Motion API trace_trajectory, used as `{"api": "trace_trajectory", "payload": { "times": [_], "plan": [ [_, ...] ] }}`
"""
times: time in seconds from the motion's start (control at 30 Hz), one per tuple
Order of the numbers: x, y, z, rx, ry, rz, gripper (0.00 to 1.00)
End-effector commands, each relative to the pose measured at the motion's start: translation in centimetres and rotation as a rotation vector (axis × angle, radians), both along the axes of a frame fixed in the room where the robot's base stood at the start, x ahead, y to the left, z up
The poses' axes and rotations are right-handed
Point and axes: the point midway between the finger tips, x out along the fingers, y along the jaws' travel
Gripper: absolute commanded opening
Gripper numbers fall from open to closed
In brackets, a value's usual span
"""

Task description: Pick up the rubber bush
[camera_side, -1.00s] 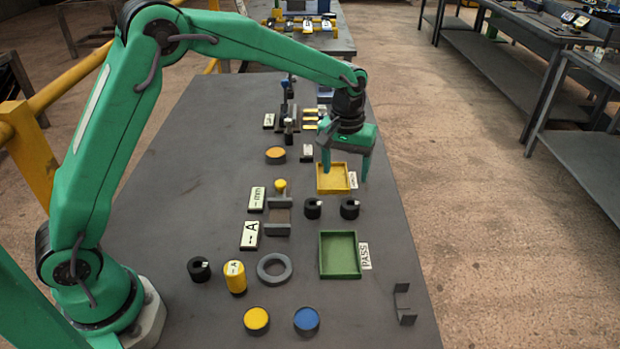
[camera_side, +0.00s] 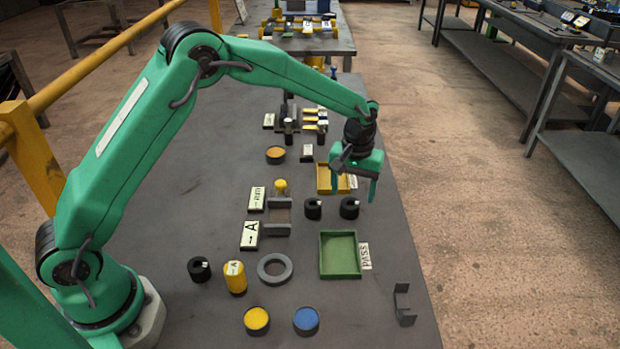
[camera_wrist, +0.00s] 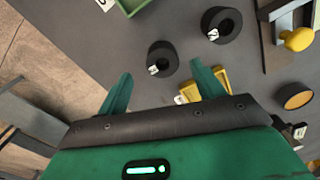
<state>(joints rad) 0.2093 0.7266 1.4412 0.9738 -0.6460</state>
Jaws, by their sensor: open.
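Three black ring-shaped bushes with small white tags stand on the grey table; I cannot tell which is the rubber bush. The right one of a pair (camera_side: 349,209) is just below my gripper (camera_side: 354,192), and its neighbour (camera_side: 313,208) is to the left. The third bush (camera_side: 199,269) is at the front left. In the wrist view, one bush (camera_wrist: 162,59) appears between and beyond the fingertips of my gripper (camera_wrist: 162,67), and another bush (camera_wrist: 221,26) is to the upper right. My gripper is open and empty, above the table.
A yellow tray (camera_side: 334,190) lies behind the gripper, partly hidden by it. A green tray (camera_side: 323,272) marked PASS is in front of the bush pair. A grey ring (camera_side: 265,278) and yellow cylinder (camera_side: 235,280) stand at front left. A bracket fixture (camera_side: 277,229) is left of the pair.

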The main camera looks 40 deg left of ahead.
Motion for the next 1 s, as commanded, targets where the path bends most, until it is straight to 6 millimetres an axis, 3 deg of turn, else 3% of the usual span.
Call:
{"api": "trace_trajectory", "payload": {
  "times": [0.23, 0.6, 1.0],
  "plan": [
    [-0.1, 0.1, -0.9, 0.0, 0.002, 0.0, 0.67],
    [-0.3, 0.2, -4.8, 0.0, 0.001, 0.0, 0.67],
    [-0.3, 0.2, -5.2, 0.0, 0.0, 0.0, 0.67]
  ]
}}
